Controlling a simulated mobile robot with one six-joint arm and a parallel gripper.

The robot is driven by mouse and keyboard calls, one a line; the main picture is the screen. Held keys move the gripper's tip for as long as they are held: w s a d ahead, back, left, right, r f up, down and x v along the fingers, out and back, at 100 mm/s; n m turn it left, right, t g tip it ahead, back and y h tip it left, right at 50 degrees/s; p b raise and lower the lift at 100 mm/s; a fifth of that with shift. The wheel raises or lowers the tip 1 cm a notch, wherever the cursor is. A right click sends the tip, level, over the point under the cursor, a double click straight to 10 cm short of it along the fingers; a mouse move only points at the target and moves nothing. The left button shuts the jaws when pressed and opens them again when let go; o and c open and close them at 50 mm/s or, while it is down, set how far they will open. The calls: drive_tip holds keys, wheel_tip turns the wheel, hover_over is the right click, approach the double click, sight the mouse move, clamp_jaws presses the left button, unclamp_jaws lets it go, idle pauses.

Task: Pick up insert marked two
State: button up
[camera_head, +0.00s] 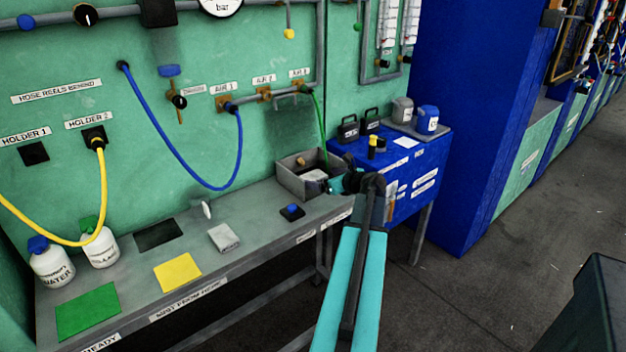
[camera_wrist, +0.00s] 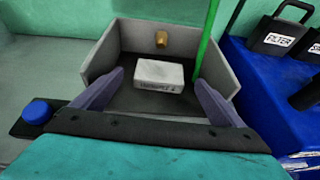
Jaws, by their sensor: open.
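A pale grey block (camera_wrist: 158,76) lies flat in the open grey bin (camera_wrist: 218,75) in the wrist view. Dark lettering on its front face is too blurred to read surely, though it may end in a 2. My gripper (camera_wrist: 159,80) is open, its two purple fingers spread either side of the block's near end, with nothing between them that it holds. Whether the fingers are level with the block or above it, I cannot tell. In the head view my gripper (camera_head: 334,183) is at the bin (camera_head: 293,183), and my arm partly hides it.
A similar pale block (camera_head: 223,237) lies on the bench near a blue-knobbed black piece (camera_head: 292,212). A brass piece (camera_wrist: 161,39) is at the bin's back wall. A green hose (camera_wrist: 207,38) hangs into the bin's right side. A blue cabinet (camera_head: 418,165) adjoins on the right.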

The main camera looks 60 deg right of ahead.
sight(315, 177)
drive_tip(key=shift+x, duration=2.25)
drive_tip(key=shift+f, duration=0.1)
drive_tip(key=shift+s, duration=0.1)
drive_tip(key=c, duration=1.4)
drive_tip(key=shift+c, duration=0.2)
drive_tip(key=shift+r, duration=1.9)
drive_tip(key=s+a+r, duration=0.1)
drive_tip(key=s+a, duration=0.8)
drive_tip(key=s, duration=0.4)
drive_tip(key=shift+a+r+b, duration=0.15)
drive_tip(key=shift+a+b, duration=0.05)
drive_tip(key=shift+b, duration=0.15)
